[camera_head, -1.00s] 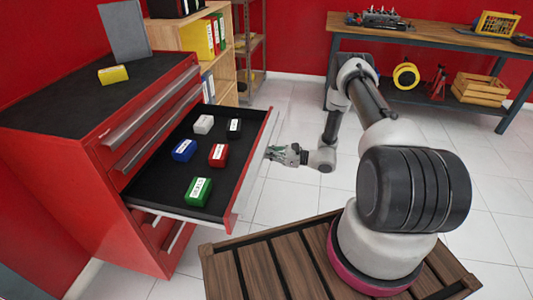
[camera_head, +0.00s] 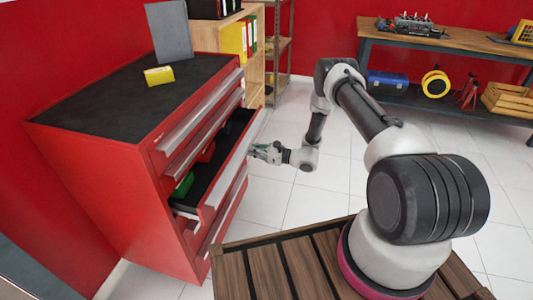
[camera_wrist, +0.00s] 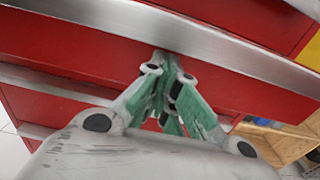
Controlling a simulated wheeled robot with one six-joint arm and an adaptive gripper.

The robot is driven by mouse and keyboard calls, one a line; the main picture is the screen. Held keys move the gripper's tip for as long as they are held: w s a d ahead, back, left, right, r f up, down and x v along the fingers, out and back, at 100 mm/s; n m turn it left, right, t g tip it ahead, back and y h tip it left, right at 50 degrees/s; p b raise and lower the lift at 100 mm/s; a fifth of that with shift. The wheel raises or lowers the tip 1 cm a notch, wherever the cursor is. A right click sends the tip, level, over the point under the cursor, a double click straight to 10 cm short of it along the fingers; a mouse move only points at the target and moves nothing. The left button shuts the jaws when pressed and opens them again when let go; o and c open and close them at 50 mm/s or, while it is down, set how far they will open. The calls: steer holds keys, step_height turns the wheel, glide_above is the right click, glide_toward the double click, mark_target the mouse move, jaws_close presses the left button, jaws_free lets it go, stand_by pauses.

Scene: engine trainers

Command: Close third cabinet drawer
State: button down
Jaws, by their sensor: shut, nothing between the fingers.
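The red tool cabinet (camera_head: 110,165) stands at the left in the head view. Its third drawer (camera_head: 222,170) is partly out, with a narrow strip of black interior showing. A green box (camera_head: 183,186) and part of a red box (camera_head: 207,153) show inside; the rest of the contents is hidden. My gripper (camera_head: 252,151) is shut and empty at the drawer's front, near its far end. In the wrist view, the fingertips (camera_wrist: 165,62) are at the red drawer front (camera_wrist: 105,50), just below its silver handle strip (camera_wrist: 210,42), and appear to touch it.
A yellow box (camera_head: 159,76) and a grey panel (camera_head: 168,32) are on the cabinet top. Behind stand a wooden shelf (camera_head: 255,65) with binders and a workbench (camera_head: 455,42). The tiled floor (camera_head: 300,205) right of the drawer is clear.

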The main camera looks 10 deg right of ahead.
mark_target(226, 147)
steer(key=x, duration=1)
steer(key=shift+w+a, duration=0.2)
steer(key=shift+a, duration=0.15)
steer(key=shift+w+a+r, duration=0.1)
steer(key=shift+w+a, duration=0.1)
steer(key=shift+a, duration=0.05)
